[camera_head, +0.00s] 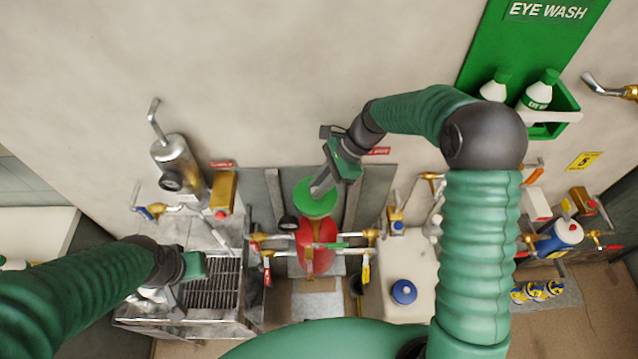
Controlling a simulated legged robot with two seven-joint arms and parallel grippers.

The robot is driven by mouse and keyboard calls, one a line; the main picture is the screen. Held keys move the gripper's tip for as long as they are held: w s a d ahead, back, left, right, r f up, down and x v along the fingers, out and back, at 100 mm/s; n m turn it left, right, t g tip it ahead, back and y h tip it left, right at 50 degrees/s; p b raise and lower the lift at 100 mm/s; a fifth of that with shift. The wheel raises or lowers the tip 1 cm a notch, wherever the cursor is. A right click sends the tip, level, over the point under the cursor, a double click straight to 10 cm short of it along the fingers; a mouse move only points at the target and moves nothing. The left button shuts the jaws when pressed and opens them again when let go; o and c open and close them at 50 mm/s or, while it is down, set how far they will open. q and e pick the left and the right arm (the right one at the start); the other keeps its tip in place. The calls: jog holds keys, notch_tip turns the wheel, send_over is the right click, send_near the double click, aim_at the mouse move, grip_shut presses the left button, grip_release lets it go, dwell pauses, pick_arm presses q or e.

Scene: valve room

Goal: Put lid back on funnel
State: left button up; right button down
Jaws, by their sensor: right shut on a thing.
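A round green lid (315,207) shows in the middle of the view, at the fingertips of my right gripper (321,186). The gripper comes down from above and is shut on the lid. A red vessel (317,243) is directly below the lid in the picture, among brass valves. No separate funnel opening can be made out; the lid hides whatever lies behind it. I cannot tell whether the lid touches the red vessel. My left gripper (168,296) is at the lower left above a metal sink, away from the lid; its fingers are too unclear to judge.
The metal sink with a grate (212,284) is at lower left. A steel cylinder (178,160) is on the wall above it. A blue-capped container (404,292) stands right of the vessel. A green eye wash station (545,105) is at upper right. Valve handles crowd the vessel.

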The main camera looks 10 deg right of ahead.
jog(key=c, duration=0.7)
grip_release()
notch_tip(320, 180, up, 7)
jog(key=p, duration=0.6)
jog(key=shift+p, duration=0.3)
grip_shut()
jog(key=shift+f, duration=0.15)
dwell(1.2)
